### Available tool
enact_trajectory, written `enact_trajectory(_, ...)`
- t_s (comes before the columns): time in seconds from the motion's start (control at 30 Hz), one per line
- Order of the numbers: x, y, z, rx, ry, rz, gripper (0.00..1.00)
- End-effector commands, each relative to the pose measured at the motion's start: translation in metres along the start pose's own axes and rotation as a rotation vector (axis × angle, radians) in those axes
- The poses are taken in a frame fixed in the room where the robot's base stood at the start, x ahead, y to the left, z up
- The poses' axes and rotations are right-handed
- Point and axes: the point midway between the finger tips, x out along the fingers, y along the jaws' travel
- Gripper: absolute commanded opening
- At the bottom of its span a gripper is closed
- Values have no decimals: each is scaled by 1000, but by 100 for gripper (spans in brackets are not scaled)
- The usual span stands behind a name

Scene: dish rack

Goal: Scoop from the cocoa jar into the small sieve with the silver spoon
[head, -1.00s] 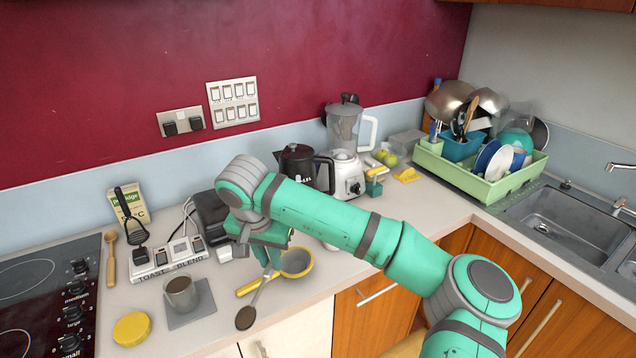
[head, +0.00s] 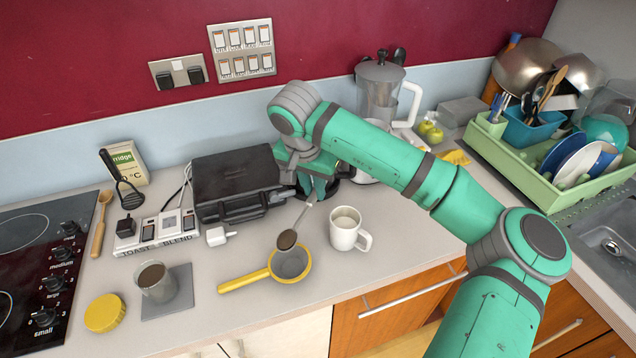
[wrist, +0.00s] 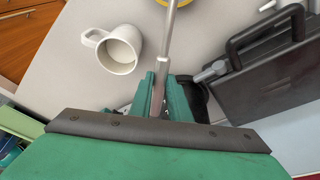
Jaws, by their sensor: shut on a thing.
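My gripper (head: 314,192) is shut on the handle of the silver spoon (head: 301,215); the handle also shows between the fingers in the wrist view (wrist: 171,35). The spoon tilts down to the left, and its bowl (head: 287,240) looks filled with brown cocoa. The bowl appears at the far rim of the small sieve (head: 292,264), which has a yellow rim and handle; its exact height above it is unclear. The cocoa jar (head: 156,285), a clear jar with brown contents, stands upright on a grey mat (head: 181,303) at the left.
A white mug (head: 345,228) stands just right of the sieve. A black appliance (head: 235,180) is behind, with a white plug (head: 219,236) before it. A yellow lid (head: 104,312) lies left of the jar. The counter between jar and sieve is mostly clear.

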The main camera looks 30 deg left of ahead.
Motion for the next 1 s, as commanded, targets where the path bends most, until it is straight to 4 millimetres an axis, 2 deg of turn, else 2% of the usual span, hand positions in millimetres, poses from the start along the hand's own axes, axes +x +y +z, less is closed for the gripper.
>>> enact_trajectory(0.27, -2, 1, 1, 0, 2, 2, 0)
enact_trajectory(0.5, 22, 2, 7, 2, -1, 2, 0)
enact_trajectory(0.57, 20, 2, 6, 4, 0, -2, 0)
enact_trajectory(0.8, 23, 10, 7, 28, -2, -157, 0)
enact_trajectory(1.0, 24, 8, 8, 31, -1, -248, 0)
